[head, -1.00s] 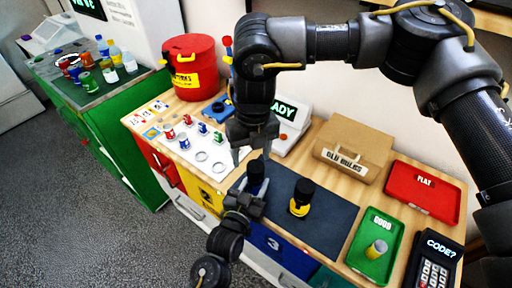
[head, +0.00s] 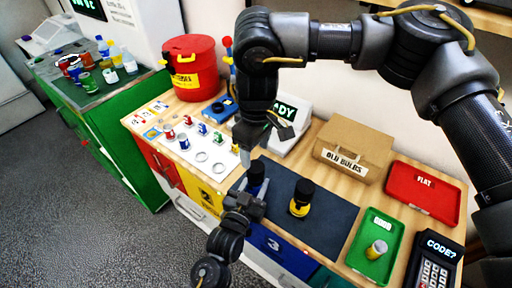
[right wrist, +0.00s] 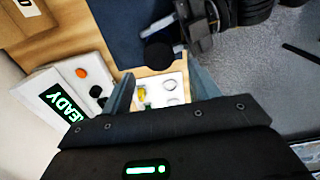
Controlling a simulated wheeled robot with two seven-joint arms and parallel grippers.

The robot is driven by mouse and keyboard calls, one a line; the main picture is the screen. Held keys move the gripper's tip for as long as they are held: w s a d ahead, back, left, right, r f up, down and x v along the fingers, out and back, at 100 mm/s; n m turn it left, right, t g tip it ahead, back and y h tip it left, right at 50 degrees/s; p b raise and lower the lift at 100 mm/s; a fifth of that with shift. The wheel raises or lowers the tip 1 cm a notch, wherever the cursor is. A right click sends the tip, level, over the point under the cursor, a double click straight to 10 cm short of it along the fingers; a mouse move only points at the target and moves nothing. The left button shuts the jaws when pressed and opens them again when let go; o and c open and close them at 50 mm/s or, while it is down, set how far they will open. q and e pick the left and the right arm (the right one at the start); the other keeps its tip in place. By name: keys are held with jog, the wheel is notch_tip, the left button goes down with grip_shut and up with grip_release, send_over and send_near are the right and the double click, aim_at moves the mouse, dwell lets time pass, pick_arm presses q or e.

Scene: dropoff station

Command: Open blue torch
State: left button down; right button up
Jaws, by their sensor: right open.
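The blue torch (head: 257,172), with a black cap, stands upright at the left end of the dark mat (head: 335,222). My left gripper (head: 245,198) is at its lower body and appears shut on it; the contact is partly hidden. In the right wrist view the torch's round black cap (right wrist: 158,55) shows beside the left gripper's fingers (right wrist: 172,35). My right gripper (head: 264,148) is open and empty, above the torch and apart from it. Its two fingers (right wrist: 156,78) spread on either side below the cap in the right wrist view.
A yellow torch with a black cap (head: 301,198) stands close on the right. A READY display (head: 290,112) is behind my right gripper. A white board (head: 185,150) with small batteries lies left. An old-bulbs box (head: 350,150), green tray (head: 357,262) and red tray (head: 423,190) are right.

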aim_at(256, 167)
jog(key=m, duration=0.4)
jog(key=shift+m, duration=0.4)
jog(key=shift+w+f, duration=0.1)
jog(key=shift+f, duration=3.95)
